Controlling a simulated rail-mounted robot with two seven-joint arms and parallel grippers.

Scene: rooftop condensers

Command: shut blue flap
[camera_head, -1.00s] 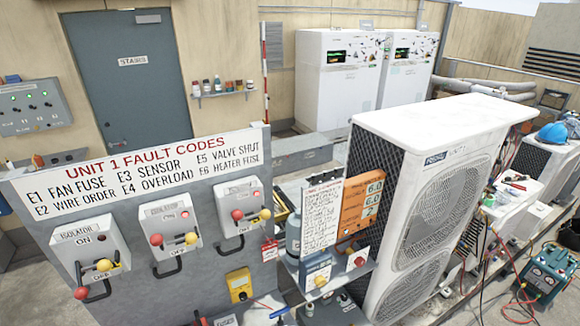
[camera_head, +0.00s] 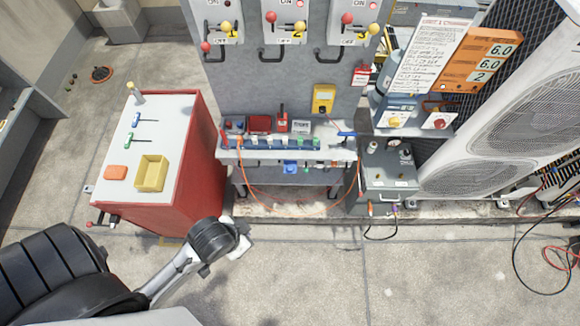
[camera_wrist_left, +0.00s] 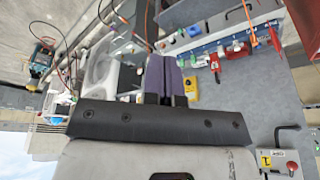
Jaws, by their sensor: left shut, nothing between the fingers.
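My left gripper (camera_head: 242,240) is low in front of the grey panel, right of the red cabinet and below the shelf, apart from both. In the left wrist view its two fingers (camera_wrist_left: 171,76) are together with nothing between them. I cannot make out a clear blue flap. A blue-fronted box with a yellow knob (camera_head: 397,113) sits right of the grey panel. A small blue part (camera_head: 291,167) is under the panel's shelf, too small to tell its state. My right gripper is not in view.
The red cabinet (camera_head: 203,165) stands at left with a yellow tray (camera_head: 151,173) on its white top. The shelf (camera_head: 283,152) carries small parts, and an orange cable (camera_head: 259,196) hangs from it. A condenser (camera_head: 500,125) stands at right. The front floor is mostly clear.

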